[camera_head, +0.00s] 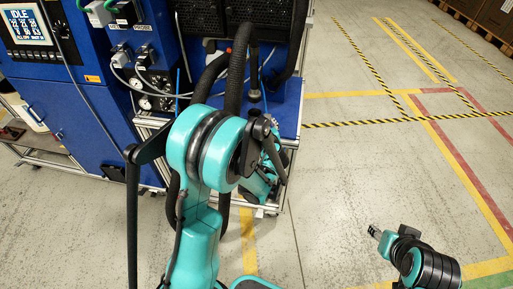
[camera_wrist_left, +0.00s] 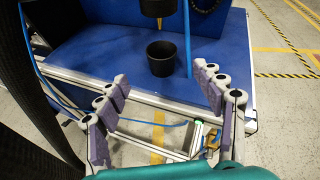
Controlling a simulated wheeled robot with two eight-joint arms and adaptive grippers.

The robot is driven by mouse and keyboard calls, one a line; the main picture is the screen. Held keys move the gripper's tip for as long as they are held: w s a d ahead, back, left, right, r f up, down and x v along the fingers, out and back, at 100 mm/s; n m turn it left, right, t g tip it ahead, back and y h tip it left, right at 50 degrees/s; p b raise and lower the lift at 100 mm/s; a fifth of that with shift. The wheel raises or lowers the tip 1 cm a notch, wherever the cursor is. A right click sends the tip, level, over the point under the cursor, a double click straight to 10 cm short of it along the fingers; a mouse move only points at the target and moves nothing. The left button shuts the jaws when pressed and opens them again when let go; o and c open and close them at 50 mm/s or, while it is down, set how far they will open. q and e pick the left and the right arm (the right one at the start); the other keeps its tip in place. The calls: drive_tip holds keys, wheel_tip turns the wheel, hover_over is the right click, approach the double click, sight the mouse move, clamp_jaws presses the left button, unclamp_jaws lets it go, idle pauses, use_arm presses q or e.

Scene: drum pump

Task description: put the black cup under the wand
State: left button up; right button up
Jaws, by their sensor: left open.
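The black cup (camera_wrist_left: 162,58) stands upright on the blue shelf in the left wrist view. The dark wand end (camera_wrist_left: 158,7) with a yellow tip hangs above it in the picture; I cannot tell whether they line up in depth. A dark hanging nozzle, likely the wand (camera_head: 254,88), also shows in the head view; my arm hides the cup there. My left gripper (camera_wrist_left: 162,90) is open and empty, its fingers spread on the near side of the cup, apart from it. My right gripper (camera_head: 377,233) is far off at the lower right, over the floor, its jaws unclear.
The blue shelf (camera_wrist_left: 90,58) has a metal frame edge in front. A thin blue hose (camera_wrist_left: 187,40) hangs just right of the cup. Thick black hoses (camera_head: 236,70) run beside my left arm. A blue cabinet with a screen (camera_head: 28,27) stands left. The floor at right is open.

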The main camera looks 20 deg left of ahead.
use_arm(q)
drive_tip(key=s+d+r+n+g+h, duration=0.1)
drive_tip(key=s+d+r+n+h, duration=0.1)
drive_tip(key=s+n, duration=0.7)
drive_tip(key=s+d+r+n+g+h, duration=0.1)
drive_tip(key=s+d+r+n+h, duration=0.1)
drive_tip(key=s+d+n, duration=0.3)
drive_tip(key=s+d+r+n+g+h, duration=0.2)
drive_tip(key=s+d+n+h, duration=0.1)
drive_tip(key=s+n, duration=1)
drive_tip(key=shift+s+d+h, duration=0.2)
drive_tip(key=shift+d+h, duration=0.05)
drive_tip(key=shift+h, duration=0.15)
drive_tip(key=shift+r, duration=0.1)
